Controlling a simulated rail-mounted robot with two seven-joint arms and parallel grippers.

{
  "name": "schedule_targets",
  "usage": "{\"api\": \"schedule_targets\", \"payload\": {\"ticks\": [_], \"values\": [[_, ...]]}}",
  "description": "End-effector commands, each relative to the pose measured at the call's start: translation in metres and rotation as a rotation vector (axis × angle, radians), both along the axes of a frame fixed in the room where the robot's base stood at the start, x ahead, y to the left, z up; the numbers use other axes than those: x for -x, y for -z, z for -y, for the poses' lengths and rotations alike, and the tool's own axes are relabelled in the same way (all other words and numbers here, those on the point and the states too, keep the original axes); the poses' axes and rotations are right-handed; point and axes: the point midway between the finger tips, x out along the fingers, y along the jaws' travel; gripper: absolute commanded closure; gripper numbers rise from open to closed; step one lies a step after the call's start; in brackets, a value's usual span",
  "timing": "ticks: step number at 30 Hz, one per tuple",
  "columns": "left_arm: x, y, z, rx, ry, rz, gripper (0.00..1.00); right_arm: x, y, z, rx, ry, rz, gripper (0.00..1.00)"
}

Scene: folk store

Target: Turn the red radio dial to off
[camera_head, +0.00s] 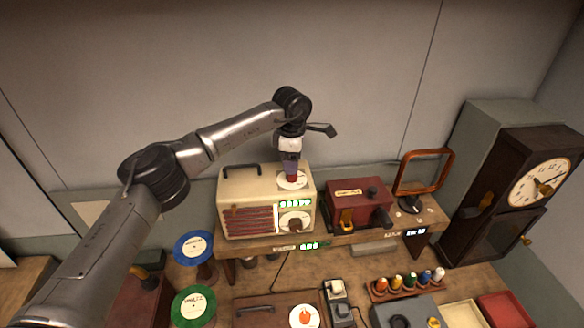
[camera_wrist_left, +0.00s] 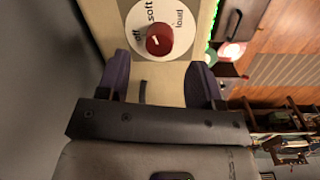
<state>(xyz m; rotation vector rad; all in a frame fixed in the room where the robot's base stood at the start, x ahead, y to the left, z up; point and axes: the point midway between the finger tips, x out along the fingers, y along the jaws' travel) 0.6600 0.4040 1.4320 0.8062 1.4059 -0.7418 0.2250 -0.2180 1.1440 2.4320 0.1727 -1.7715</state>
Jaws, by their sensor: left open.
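The cream radio (camera_head: 240,188) stands on the raised wooden shelf. Its red dial (camera_head: 292,178) sits on a white disc on the radio's top; in the left wrist view the red dial (camera_wrist_left: 160,39) has a white mark and the disc reads "off", "soft" and "loud". My left gripper (camera_head: 291,168) is above the dial, pointing down. In the left wrist view its purple fingertips (camera_wrist_left: 158,75) are spread wide, with nothing between them. Whether they touch the disc is hard to tell. The right gripper is not seen.
A dark red box (camera_head: 357,204) stands close right of the radio, with an orange-framed stand (camera_head: 425,172) beyond it. A tall clock (camera_head: 525,195) is at far right. Blue (camera_head: 193,247) and green (camera_head: 193,306) discs are at lower left. The wall behind is bare.

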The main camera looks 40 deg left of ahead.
Motion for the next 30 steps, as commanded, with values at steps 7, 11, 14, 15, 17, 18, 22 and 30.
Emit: {"api": "schedule_targets", "payload": {"ticks": [7, 11, 14, 15, 17, 18, 22, 30], "values": [[-0.001, 0.031, -0.001, 0.000, -0.001, -0.002, 0.40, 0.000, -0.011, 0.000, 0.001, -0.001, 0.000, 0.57], [-0.001, 0.039, -0.001, 0.001, -0.001, -0.001, 0.40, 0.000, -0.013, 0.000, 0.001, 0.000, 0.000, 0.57], [-0.001, 0.043, -0.001, 0.000, -0.001, 0.000, 0.40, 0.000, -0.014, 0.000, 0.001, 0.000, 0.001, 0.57], [-0.001, 0.044, -0.001, 0.000, -0.001, 0.000, 0.40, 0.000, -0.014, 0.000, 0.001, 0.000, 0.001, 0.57], [-0.001, 0.045, -0.001, 0.000, -0.001, 0.000, 0.40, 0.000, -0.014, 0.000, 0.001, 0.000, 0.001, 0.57], [-0.001, 0.045, -0.001, 0.000, -0.001, 0.000, 0.40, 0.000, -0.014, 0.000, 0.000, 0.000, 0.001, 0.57], [-0.002, 0.045, -0.001, 0.000, -0.001, 0.000, 0.40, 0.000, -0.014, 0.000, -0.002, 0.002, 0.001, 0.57], [-0.002, 0.044, -0.001, 0.000, -0.001, 0.000, 0.61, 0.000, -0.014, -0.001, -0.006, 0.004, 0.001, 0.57]]}}
